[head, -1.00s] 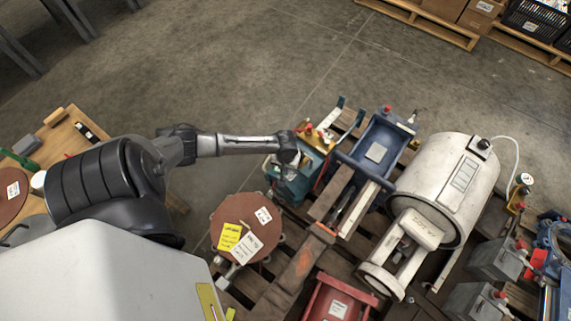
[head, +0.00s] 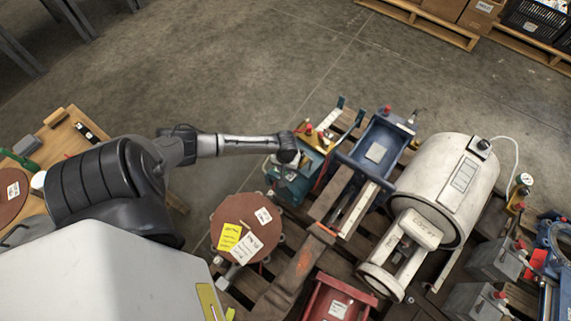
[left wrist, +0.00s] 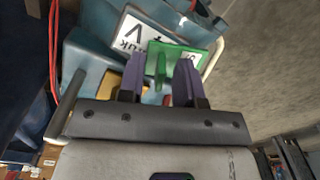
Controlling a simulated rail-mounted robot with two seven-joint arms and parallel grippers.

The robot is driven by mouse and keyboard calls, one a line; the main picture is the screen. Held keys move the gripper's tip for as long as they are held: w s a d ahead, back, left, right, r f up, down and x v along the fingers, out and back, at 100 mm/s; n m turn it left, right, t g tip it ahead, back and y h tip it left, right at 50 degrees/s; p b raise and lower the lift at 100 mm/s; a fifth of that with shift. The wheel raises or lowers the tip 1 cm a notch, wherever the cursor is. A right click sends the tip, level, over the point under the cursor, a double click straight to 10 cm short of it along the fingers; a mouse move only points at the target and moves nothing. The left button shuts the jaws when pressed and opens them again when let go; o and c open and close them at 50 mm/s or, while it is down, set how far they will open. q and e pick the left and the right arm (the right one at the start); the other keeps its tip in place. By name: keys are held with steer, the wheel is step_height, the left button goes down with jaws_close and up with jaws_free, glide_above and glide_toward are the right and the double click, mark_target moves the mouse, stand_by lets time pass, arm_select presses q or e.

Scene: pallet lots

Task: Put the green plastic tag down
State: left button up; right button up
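The green plastic tag (left wrist: 188,58) lies against a blue-teal unit (left wrist: 92,62), beside a white printed label (left wrist: 128,36), in the left wrist view. A narrow green tab on the tag stands up between my fingers. My left gripper (left wrist: 160,82) has two purple fingers spread apart, with a gap on each side of the tab. In the head view my left arm reaches over the teal unit (head: 290,186); the fingers and the tag are hidden beneath the wrist. My right gripper is not in view.
A blue tray-like unit (head: 376,150) and a large white cylindrical machine (head: 450,185) stand right of the teal unit on the pallet. A brown round-topped item (head: 240,215) with yellow and white papers is near it. Red cables (left wrist: 54,50) hang close to my left gripper.

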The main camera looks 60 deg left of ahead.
arm_select(q)
step_height(320, 180, up, 12)
steer(key=f+p, duration=0.1)
steer(key=p, duration=0.6)
steer(key=s+d+r+m+t+h, duration=0.15)
steer(key=s+d+m, duration=0.25)
steer(key=d, duration=0.5)
steer(key=s+d+r+m, duration=0.3)
steer(key=d, duration=0.5)
steer(key=s+d+r+m+t+y, duration=0.1)
steer(key=s+d+r+m, duration=0.3)
steer(key=r, duration=0.5)
steer(key=s+t, duration=0.1)
steer(key=s, duration=0.1)
steer(key=shift+s+d+r+p, duration=0.15)
steer(key=shift+s+r+p, duration=0.15)
steer(key=shift+r, duration=0.1)
step_height(320, 180, up, 57)
steer(key=p, duration=5.7)
steer(key=shift+r, duration=0.15)
